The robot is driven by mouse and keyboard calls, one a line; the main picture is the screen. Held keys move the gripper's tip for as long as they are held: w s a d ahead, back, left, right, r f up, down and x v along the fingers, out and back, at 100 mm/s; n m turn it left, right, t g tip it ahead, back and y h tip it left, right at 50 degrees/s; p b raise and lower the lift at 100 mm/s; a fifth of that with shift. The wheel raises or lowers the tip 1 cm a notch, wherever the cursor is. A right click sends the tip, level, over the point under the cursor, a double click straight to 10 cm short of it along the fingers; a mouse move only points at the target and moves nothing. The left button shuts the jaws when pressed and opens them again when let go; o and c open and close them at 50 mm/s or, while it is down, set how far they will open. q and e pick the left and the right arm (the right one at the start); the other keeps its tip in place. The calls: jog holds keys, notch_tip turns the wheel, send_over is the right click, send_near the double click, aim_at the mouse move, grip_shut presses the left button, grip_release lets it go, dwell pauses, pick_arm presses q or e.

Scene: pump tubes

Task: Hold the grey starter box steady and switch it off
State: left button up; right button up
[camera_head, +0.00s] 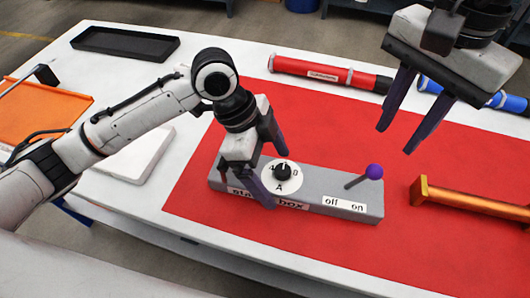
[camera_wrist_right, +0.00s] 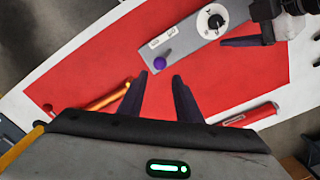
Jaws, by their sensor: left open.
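The grey starter box (camera_head: 310,190) lies on the red mat, with a round dial (camera_head: 283,171) and "off" and "on" labels. Its lever has a purple knob (camera_head: 374,171) and leans right, towards the "on" side. My left gripper (camera_head: 268,175) is open at the box's left part, one finger on the far side and one at the near side; I cannot tell whether they touch it. My right gripper (camera_head: 396,140) is open and empty, above and behind the knob. In the right wrist view the knob (camera_wrist_right: 159,62) shows just beyond the fingertips (camera_wrist_right: 160,77).
An orange bar (camera_head: 470,200) lies right of the box. A red tube (camera_head: 325,74) and a blue tube (camera_head: 490,98) lie at the back. A black tray (camera_head: 125,43) and an orange tray (camera_head: 40,112) are at the left. The red mat in front is clear.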

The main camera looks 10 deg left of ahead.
pick_arm(q)
jog(key=shift+x, duration=1.2)
jog(key=c, duration=1.6)
pick_arm(e)
grip_shut()
jog(key=w+d+f+m+y, duration=0.1)
jog(key=d+f+m+y, duration=0.2)
jog(key=d, duration=1)
jog(key=m+y, duration=0.3)
jog(key=m, duration=0.2)
jog(key=shift+w+d, duration=0.15)
